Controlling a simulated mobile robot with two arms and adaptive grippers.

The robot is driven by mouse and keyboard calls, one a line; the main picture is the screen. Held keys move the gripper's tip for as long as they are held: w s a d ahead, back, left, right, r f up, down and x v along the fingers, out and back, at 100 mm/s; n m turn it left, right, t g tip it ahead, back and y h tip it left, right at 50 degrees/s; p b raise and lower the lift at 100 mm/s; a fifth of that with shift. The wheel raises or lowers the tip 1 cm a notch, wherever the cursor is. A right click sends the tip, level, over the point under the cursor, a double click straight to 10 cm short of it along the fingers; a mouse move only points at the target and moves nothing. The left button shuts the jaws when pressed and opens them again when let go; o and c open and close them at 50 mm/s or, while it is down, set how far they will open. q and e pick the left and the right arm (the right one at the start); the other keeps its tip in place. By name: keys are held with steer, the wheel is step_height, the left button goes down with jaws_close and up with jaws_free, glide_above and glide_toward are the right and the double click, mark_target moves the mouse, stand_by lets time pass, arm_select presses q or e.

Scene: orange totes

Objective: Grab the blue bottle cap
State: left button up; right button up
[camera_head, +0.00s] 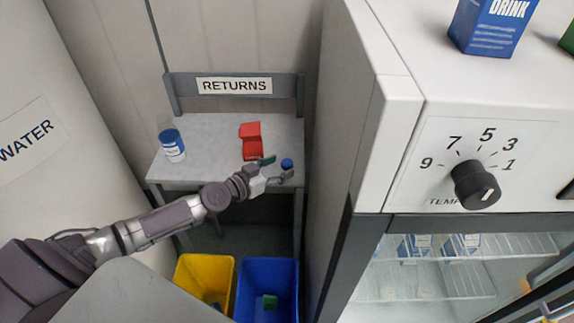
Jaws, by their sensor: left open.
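A small blue bottle cap (287,164) is on the right front part of the grey returns table (215,130). My left gripper (279,168) reaches in from the left over the table's front edge. Its fingers are open around or just beside the cap; I cannot tell whether they touch it. One finger shows at the cap's left and the other in front of it. My right gripper does not show.
A white fridge (400,110) blocks the right; a white water tank (50,110) stands left.

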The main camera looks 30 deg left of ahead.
mark_target(287, 164)
arm_select(q)
steer(key=x, duration=0.2)
steer(key=shift+w+d, duration=0.1)
steer(key=shift+w, duration=0.15)
steer(key=shift+s, duration=0.1)
steer(key=c, duration=0.8)
